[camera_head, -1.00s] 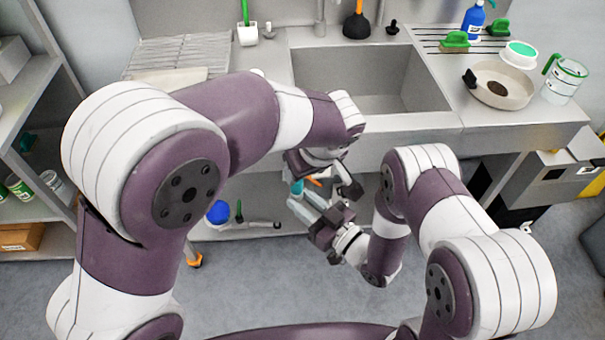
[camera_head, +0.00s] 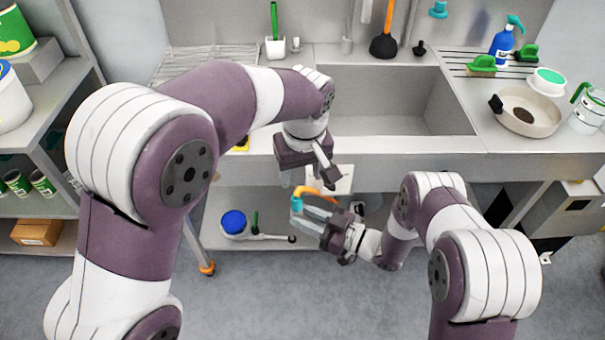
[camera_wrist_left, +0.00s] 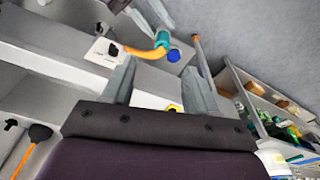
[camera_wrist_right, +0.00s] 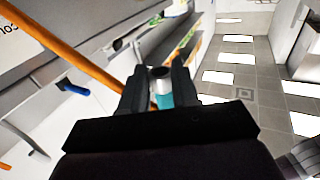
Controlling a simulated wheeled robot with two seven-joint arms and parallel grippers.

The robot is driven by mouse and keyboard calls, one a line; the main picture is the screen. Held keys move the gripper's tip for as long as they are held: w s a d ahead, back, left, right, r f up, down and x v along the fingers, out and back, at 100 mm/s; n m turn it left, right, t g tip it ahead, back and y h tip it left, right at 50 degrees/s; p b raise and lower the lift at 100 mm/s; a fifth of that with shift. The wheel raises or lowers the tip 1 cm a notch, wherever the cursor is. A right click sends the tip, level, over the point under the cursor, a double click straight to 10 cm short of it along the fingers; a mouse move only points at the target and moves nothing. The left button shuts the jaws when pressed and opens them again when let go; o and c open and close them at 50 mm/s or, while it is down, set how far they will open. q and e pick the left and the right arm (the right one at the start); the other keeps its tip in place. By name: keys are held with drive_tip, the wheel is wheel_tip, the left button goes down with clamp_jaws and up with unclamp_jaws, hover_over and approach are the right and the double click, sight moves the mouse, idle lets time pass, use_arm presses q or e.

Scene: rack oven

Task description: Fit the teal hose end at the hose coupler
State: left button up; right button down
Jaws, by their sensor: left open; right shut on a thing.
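The teal hose end (camera_head: 297,204) sits at the fingertips of my right gripper (camera_head: 305,218), which is shut on it in front of the under-sink shelf. In the right wrist view the teal piece (camera_wrist_right: 165,100) shows between the fingers, with a grey collar and dark opening. An orange hose (camera_head: 316,190) bends from it toward a white block (camera_head: 344,180) under the sink; the left wrist view shows this hose too (camera_wrist_left: 138,52). My left gripper (camera_head: 305,178) is open and empty, just above the hose. I cannot clearly make out the hose coupler.
The sink (camera_head: 385,100) and its counter front lie behind and above the grippers. A blue-lidded tub (camera_head: 233,222) and a brush stand on the lower shelf (camera_head: 265,240), left of my right gripper. A side rack (camera_head: 50,150) stands at left. The floor in front is clear.

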sight(300, 199)
use_arm(q)
drive_tip(key=f, duration=0.4)
drive_tip(key=w+f, duration=0.1)
drive_tip(key=f, duration=0.6)
drive_tip(key=shift+w+a+f, duration=0.1)
drive_tip(key=shift+w+f, duration=0.15)
drive_tip(key=shift+f, duration=0.1)
use_arm(e)
drive_tip(key=shift+d, duration=0.1)
use_arm(q)
clamp_jaws()
use_arm(e)
drive_tip(key=c, duration=0.8)
unclamp_jaws()
drive_tip(key=shift+o, duration=0.2)
